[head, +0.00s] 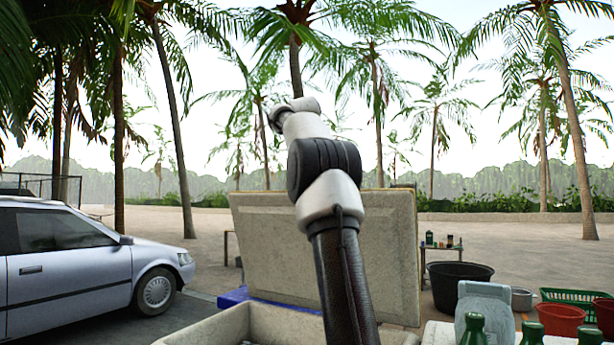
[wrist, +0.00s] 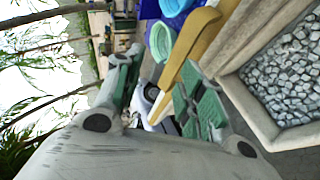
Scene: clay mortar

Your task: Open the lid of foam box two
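A pale foam box (head: 205,330) is at the bottom of the head view, cut off by the frame. A large tan-edged foam lid (head: 270,245) stands nearly upright behind it. In the wrist view, which is turned sideways, an open foam box (wrist: 232,92) with grey-white chunks inside is at the right. A yellow-tan edge (wrist: 190,62) runs beside it, probably the lid's. My gripper (wrist: 160,92) shows green-padded fingers spread apart, with nothing held between them. Contact with the lid cannot be made out. The head view does not show the fingers clearly. Which box is number two is not marked.
A silver car (head: 85,260) is parked at the left. Open paving lies behind.

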